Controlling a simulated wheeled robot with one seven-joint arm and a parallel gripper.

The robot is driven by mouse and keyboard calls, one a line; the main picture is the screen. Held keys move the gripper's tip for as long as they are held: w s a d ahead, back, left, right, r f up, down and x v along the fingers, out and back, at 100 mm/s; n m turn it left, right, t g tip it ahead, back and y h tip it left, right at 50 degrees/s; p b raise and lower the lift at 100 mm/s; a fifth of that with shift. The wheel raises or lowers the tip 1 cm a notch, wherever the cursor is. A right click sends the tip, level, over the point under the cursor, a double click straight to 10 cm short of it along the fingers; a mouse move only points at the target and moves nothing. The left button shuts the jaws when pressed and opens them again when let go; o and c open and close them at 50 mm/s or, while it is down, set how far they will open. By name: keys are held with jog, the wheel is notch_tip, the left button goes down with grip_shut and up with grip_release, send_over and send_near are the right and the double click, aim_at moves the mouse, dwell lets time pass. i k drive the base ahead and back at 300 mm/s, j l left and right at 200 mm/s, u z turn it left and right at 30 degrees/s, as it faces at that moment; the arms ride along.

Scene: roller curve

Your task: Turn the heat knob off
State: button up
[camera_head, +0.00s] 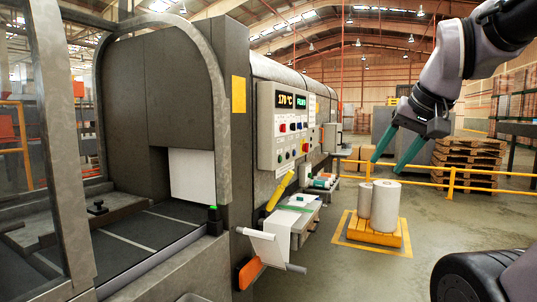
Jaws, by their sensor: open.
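A pale control panel (266,125) is mounted on the side of the large grey machine. A display (286,100) on it reads 170 °C, and a smaller green display (301,102) sits beside it. Below them are several small knobs and buttons, among them a red one (282,128). Their labels are too small to read, so I cannot tell which is the heat knob or how it is turned. My gripper (389,166) is open and empty, with two green fingers pointing down and left. It is to the right of the panel, clear of it.
A small side table (297,205) with tools and papers juts out below the panel. An orange-ended bracket (250,272) sticks out lower down. White rolls (385,207) stand on a yellow pallet (373,233) on the floor. A yellow rail (480,188) and stacked pallets (468,162) are behind.

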aim_at(283, 129)
jog(key=i+l+u, duration=0.1)
jog(key=i, duration=0.3)
jog(key=i+l+u, duration=0.15)
jog(key=i+l, duration=0.2)
jog(key=i+l+u, duration=0.1)
jog(key=i+l, duration=0.15)
jog(key=i, duration=0.25)
